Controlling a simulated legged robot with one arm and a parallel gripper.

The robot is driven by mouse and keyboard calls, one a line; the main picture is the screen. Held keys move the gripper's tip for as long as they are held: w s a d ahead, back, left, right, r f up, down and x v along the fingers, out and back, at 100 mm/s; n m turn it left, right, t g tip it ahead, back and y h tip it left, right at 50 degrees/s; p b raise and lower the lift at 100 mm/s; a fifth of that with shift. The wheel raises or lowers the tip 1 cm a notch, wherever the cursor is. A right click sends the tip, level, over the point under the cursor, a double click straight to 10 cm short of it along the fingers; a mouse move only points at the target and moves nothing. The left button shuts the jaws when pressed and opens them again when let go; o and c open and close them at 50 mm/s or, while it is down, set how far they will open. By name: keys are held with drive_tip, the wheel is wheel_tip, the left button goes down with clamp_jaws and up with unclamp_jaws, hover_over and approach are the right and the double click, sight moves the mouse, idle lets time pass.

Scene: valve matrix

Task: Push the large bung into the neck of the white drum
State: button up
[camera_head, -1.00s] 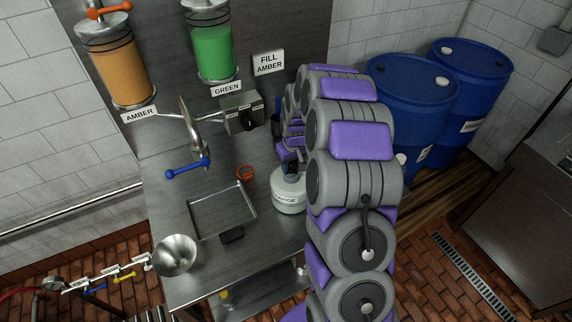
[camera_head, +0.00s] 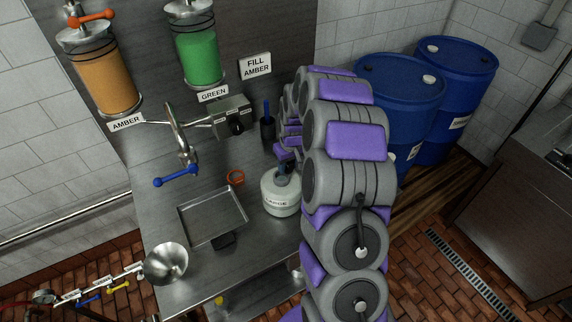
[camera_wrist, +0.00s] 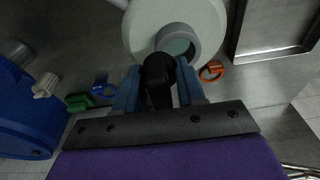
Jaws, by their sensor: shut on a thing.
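The white drum (camera_head: 281,200), labelled LARGE, stands upright on the steel bench, left of my arm. Its round open neck (camera_wrist: 190,35) shows in the wrist view. My gripper (camera_wrist: 158,82) is shut on the black bung (camera_wrist: 158,85), between its two blue fingers. In the wrist view the bung's end overlaps the near edge of the neck; I cannot tell whether it touches it. In the head view my gripper (camera_head: 283,168) is just above the drum's top, and the bung is not clearly visible there.
An orange ring (camera_head: 236,177) lies left of the drum, near a rectangular tray (camera_head: 187,222). A dark cup (camera_head: 267,129) stands behind the drum. A tap with a blue handle (camera_head: 176,177) and a metal bowl (camera_head: 166,263) are further left. Blue barrels (camera_head: 402,80) stand at the back right.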

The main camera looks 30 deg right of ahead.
drive_tip(key=shift+a+r, duration=0.15)
drive_tip(key=shift+a, duration=1.25)
drive_tip(key=shift+d, duration=0.1)
drive_tip(key=shift+d, duration=0.3)
drive_tip(key=shift+a, duration=0.35)
drive_tip(key=shift+a+f, duration=0.1)
drive_tip(key=shift+f, duration=0.2)
drive_tip(key=shift+f, duration=0.2)
drive_tip(key=shift+d+f+b, duration=0.3)
drive_tip(key=shift+f, duration=0.1)
